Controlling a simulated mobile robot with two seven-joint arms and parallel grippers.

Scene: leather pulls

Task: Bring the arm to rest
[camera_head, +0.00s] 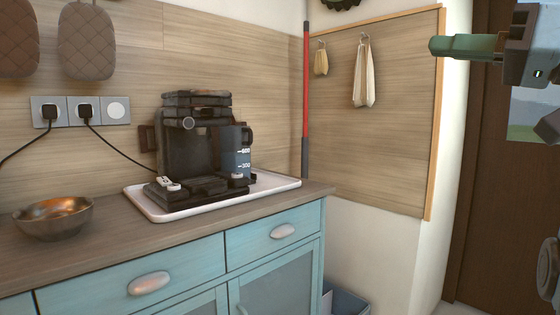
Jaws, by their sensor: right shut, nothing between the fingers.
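My right gripper (440,46) is at the top right, in front of the wooden wall panel's right edge and the doorway. Its green fingers point left and are shut with nothing between them. It is raised well above counter height and appears to touch nothing. Part of its dark wrist shows at the right edge, and the rest of the arm is cut off. My left gripper is out of the picture.
A coffee machine (196,146) stands on a white tray (277,184) on the counter (105,220). A copper bowl (52,217) is at left. Blue drawers (189,273) have rounded pulls. Cloths (364,77) hang on the panel (390,140). A bin (345,301) is below.

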